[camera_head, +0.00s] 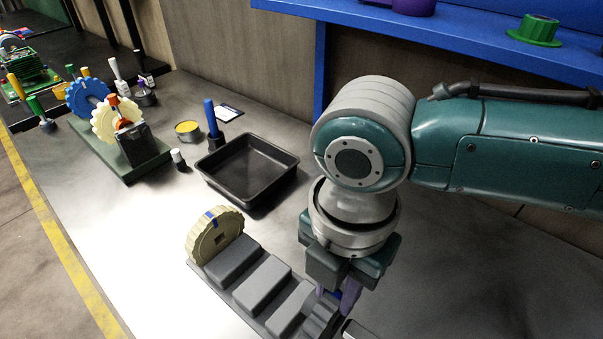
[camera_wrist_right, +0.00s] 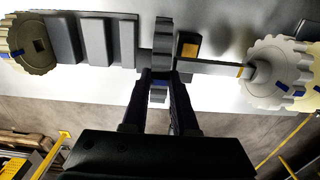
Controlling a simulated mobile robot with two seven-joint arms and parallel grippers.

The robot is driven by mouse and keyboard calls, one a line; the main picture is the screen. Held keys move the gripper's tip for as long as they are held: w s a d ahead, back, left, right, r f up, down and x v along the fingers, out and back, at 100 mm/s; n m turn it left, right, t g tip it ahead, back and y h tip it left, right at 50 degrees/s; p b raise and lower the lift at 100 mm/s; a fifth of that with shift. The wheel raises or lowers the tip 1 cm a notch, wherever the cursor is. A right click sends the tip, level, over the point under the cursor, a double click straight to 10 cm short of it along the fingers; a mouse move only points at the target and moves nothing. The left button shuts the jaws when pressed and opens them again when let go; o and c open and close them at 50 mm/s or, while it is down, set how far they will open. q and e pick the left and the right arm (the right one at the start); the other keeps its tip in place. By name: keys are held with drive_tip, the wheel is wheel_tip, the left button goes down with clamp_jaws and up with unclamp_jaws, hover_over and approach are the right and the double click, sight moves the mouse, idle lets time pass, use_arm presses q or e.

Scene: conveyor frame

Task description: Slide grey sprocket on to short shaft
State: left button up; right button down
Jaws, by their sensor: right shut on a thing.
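The grey sprocket (camera_head: 321,318) stands on edge at the near right end of a grey slotted rack (camera_head: 233,294). In the right wrist view the grey sprocket (camera_wrist_right: 162,38) shows edge-on, with a blue mark near my fingertips. My right gripper (camera_head: 338,296) points down and is shut on its edge; the fingers (camera_wrist_right: 160,90) also show in the right wrist view. I cannot tell whether the sprocket is clear of the rack. A bar (camera_wrist_right: 205,67) with a yellow band runs right from beside the sprocket to pale sprockets (camera_wrist_right: 268,75). I cannot tell which shaft is the short one.
A tan sprocket (camera_head: 215,237) stands at the rack's far left end. Behind it is an empty black tray (camera_head: 247,170). A green-based stand (camera_head: 120,165) with blue and cream sprockets (camera_head: 110,122) is further left. A blue shelf (camera_head: 440,30) hangs above. The front left bench is clear.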

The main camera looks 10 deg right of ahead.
drive_tip(key=shift+s, duration=0.1)
drive_tip(key=shift+s+d+p, duration=1.15)
drive_tip(key=shift+s+p, duration=0.25)
drive_tip(key=shift+p, duration=0.2)
drive_tip(key=shift+s+d+p, duration=0.6)
drive_tip(key=shift+s+p, duration=0.1)
drive_tip(key=shift+s, duration=0.05)
drive_tip(key=shift+s+d, duration=0.25)
drive_tip(key=shift+s, duration=0.05)
drive_tip(key=shift+s+d+p, duration=0.15)
drive_tip(key=shift+s+p, duration=0.05)
drive_tip(key=shift+p, duration=0.2)
drive_tip(key=shift+s+d+p, duration=0.35)
drive_tip(key=shift+s+p, duration=0.05)
drive_tip(key=shift+s, duration=0.1)
drive_tip(key=shift+s+d+p, duration=0.9)
drive_tip(key=shift+s+d, duration=0.1)
drive_tip(key=shift+s, duration=0.3)
drive_tip(key=c, duration=0.6)
unclamp_jaws()
